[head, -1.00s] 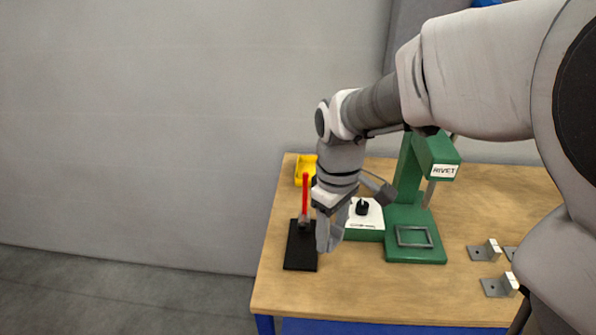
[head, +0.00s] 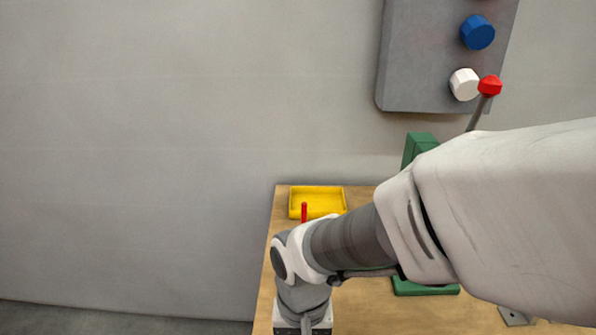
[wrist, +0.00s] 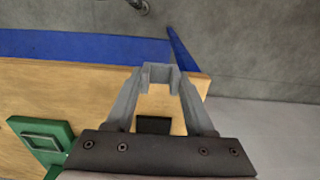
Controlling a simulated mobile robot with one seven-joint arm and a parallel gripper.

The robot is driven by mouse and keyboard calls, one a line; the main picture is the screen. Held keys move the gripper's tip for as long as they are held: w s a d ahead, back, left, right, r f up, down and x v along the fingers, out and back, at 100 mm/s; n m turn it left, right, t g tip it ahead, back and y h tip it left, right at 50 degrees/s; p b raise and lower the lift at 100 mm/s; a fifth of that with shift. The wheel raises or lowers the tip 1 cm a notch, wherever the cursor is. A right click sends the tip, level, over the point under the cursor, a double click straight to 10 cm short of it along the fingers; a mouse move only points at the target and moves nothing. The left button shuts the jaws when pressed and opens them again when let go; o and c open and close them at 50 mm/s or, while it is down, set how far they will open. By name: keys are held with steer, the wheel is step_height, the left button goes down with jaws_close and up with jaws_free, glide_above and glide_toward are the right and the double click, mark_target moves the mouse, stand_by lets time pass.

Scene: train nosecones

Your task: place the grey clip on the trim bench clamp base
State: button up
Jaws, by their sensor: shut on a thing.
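In the wrist view my gripper (wrist: 160,80) is shut on a small grey U-shaped piece, the grey clip (wrist: 160,68), held between the fingertips. A black patch (wrist: 153,125) on the wooden bench shows between the fingers; it looks like part of the clamp base, apart from the clip in the picture. In the head view the clamp's red handle (head: 304,212) stands upright behind my arm. My arm hides the black base there, and my fingertips lie below the picture's edge.
A yellow tray (head: 318,201) sits at the bench's back left. The green press (head: 419,148) stands right, partly hidden by my arm; its base also shows in the wrist view (wrist: 45,135). A grey bracket (head: 514,316) lies at right. A grey wall panel (head: 420,60) carries knobs.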

steer(key=w, duration=1.7)
steer(key=shift+d, duration=0.3)
steer(key=shift+w+f+b, duration=0.2)
steer(key=shift+f, duration=0.7)
steer(key=shift+w+f+b, duration=0.15)
steer(key=shift+f+b, duration=0.05)
steer(key=shift+f, duration=0.65)
steer(key=shift+f, duration=0.2)
steer(key=o, duration=1.3)
steer(key=shift+r, duration=0.15)
